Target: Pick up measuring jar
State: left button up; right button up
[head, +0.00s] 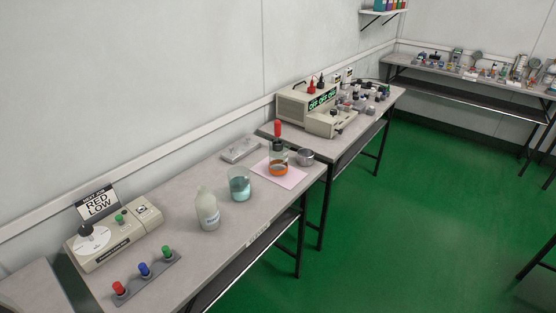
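No object is clearly marked as the measuring jar. A clear glass jar (239,187) with teal liquid stands upright on the near bench. Behind it to the right, a glass vessel (278,161) with an orange lower part and a red-topped piece above stands on a pink sheet (293,179). A white labelled bottle (207,209) stands just in front of and left of the teal jar. Neither of my grippers is in view.
The near bench (190,262) also holds a beige device (117,234) with a "RED LOW" sign, a rack (146,279) with red, blue and green knobs, a small metal pot (305,157) and a grey plate (240,149). Green floor (400,230) is open at right.

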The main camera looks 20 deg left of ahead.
aim_at(239, 176)
jog(key=i+l+u, duration=0.2)
jog(key=u, duration=0.25)
jog(key=i+l+u, duration=0.15)
jog(key=l+u, duration=0.3)
jog(key=i+l+u, duration=0.1)
jog(key=l, duration=0.35)
jog(key=l+u, duration=0.15)
jog(key=l, duration=0.35)
jog(key=i+l, duration=0.1)
jog(key=l, duration=0.3)
jog(key=i+l, duration=0.1)
jog(key=l, duration=0.3)
jog(key=i+l, duration=0.1)
jog(key=l, duration=0.65)
jog(key=i+j, duration=0.1)
jog(key=j, duration=0.5)
jog(key=i+u, duration=0.05)
